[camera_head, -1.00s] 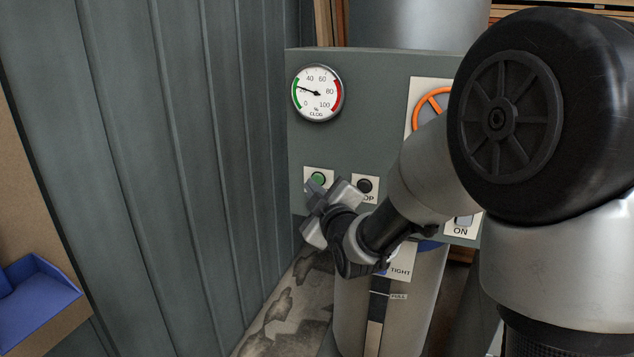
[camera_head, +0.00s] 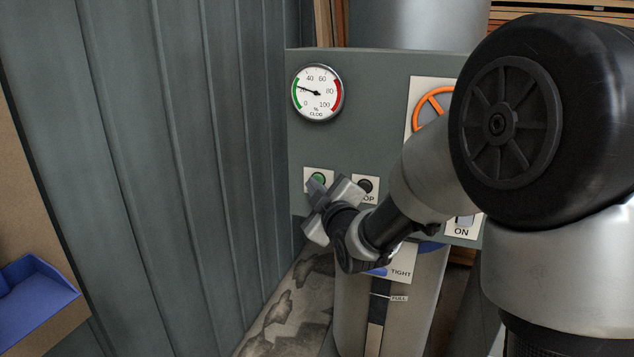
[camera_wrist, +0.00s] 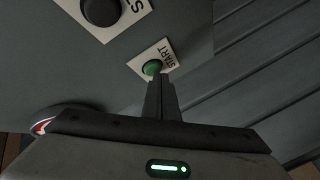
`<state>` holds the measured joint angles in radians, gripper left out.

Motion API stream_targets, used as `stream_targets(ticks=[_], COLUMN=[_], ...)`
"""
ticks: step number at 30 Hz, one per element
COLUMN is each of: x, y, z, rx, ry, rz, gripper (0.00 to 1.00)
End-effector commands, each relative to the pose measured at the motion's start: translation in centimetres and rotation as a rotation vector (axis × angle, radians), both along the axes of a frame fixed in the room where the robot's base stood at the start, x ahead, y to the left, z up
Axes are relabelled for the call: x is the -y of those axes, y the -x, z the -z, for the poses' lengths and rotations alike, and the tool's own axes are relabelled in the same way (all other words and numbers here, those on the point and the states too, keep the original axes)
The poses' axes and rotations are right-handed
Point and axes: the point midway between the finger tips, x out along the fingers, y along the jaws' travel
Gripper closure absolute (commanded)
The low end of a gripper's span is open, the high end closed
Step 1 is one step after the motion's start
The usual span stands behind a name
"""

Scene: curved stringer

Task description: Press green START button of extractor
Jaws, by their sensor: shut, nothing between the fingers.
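The green START button (camera_head: 318,179) sits on a white label plate on the grey extractor panel (camera_head: 375,115). In the wrist view the green button (camera_wrist: 152,67) shows just beyond the fingertips, beside the word START. My gripper (camera_head: 318,188) is shut and empty, its tips at the lower edge of the button. In the wrist view the shut fingers (camera_wrist: 160,84) overlap the button's lower edge; I cannot tell whether they touch it. The black STOP button (camera_head: 366,186) is to the right, its label partly hidden by my gripper.
A round clog gauge (camera_head: 317,93) is above the buttons, its needle in the low part. An orange handwheel (camera_head: 432,103) is partly hidden by my arm. A ribbed grey wall (camera_head: 170,150) stands close on the left. A blue bin (camera_head: 38,295) is at lower left.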

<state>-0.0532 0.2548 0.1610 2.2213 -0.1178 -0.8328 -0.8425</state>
Motion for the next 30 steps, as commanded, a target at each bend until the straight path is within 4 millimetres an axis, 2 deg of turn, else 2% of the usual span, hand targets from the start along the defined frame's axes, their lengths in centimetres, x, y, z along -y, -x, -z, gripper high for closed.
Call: stream_targets(ticks=[17, 30], x=[0.1, -0.4], y=[-0.3, 1.3], z=[0.0, 0.0], rx=[0.001, 0.000], ry=[0.000, 0.000], rz=[0.001, 0.000], gripper=[1.00, 1.00])
